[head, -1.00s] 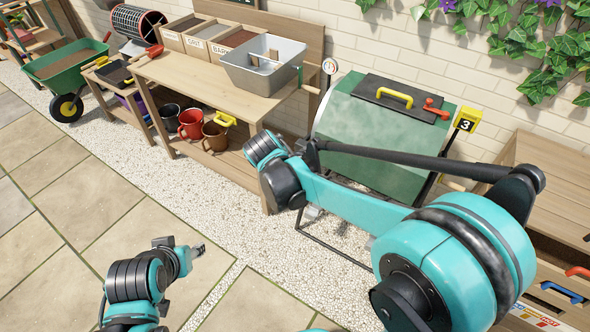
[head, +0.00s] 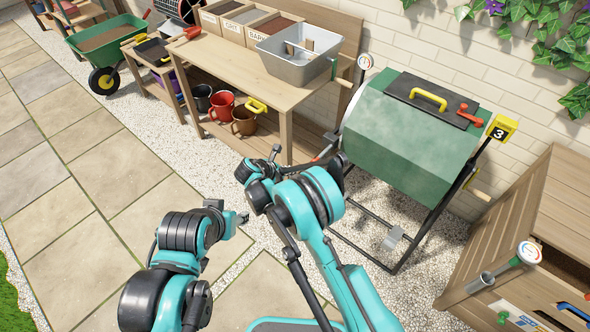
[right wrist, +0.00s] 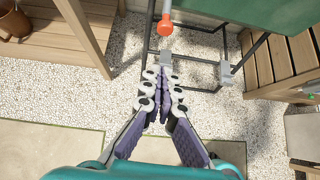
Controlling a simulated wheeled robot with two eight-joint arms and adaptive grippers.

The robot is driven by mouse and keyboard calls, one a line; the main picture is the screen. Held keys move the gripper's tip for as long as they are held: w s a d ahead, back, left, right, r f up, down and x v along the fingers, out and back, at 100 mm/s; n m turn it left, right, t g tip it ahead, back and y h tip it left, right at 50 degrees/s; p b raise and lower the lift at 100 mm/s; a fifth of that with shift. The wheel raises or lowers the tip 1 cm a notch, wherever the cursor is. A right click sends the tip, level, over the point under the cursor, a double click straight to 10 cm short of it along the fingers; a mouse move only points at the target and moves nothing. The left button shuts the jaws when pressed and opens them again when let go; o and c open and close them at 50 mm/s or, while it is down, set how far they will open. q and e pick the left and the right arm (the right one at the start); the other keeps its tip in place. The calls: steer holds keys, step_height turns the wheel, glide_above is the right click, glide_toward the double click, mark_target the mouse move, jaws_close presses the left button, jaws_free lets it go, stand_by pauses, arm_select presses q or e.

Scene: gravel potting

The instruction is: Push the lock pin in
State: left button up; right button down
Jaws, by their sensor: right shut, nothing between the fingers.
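In the right wrist view, a pin with an orange-red knob (right wrist: 165,28) on a pale rod hangs near the top, in front of the green drum's stand; it looks like the lock pin. My right gripper (right wrist: 165,82) is shut and empty, its fingertips below the knob in the picture and apart from it. In the head view the green drum (head: 405,140) sits on its dark frame, and my right arm partly covers the area at its left side. My left gripper (head: 242,219) hangs low over the gravel, away from the drum; its fingers are too small to read.
A wooden bench (head: 215,75) with a grey tub (head: 297,65) stands left of the drum. A wooden crate (head: 515,215) with a gauge is to the right. Paving at left is clear.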

mark_target(317, 158)
steer(key=shift+w+d+f+b, duration=0.55)
steer(key=shift+w+d+f, duration=0.35)
steer(key=shift+w, duration=0.3)
steer(key=shift+w+d+f+b, duration=0.55)
steer(key=shift+w+d+f, duration=0.15)
steer(key=shift+w+d, duration=0.45)
steer(key=shift+w+d+f+b, duration=0.55)
steer(key=shift+w+d+f, duration=0.3)
steer(key=shift+w, duration=0.45)
steer(key=w+d, duration=0.2)
steer(key=w, duration=0.1)
steer(key=w+d+b, duration=0.1)
steer(key=shift+w+d, duration=0.25)
steer(key=shift+w, duration=0.15)
steer(key=shift+w+r, duration=0.1)
steer(key=shift+d, duration=0.1)
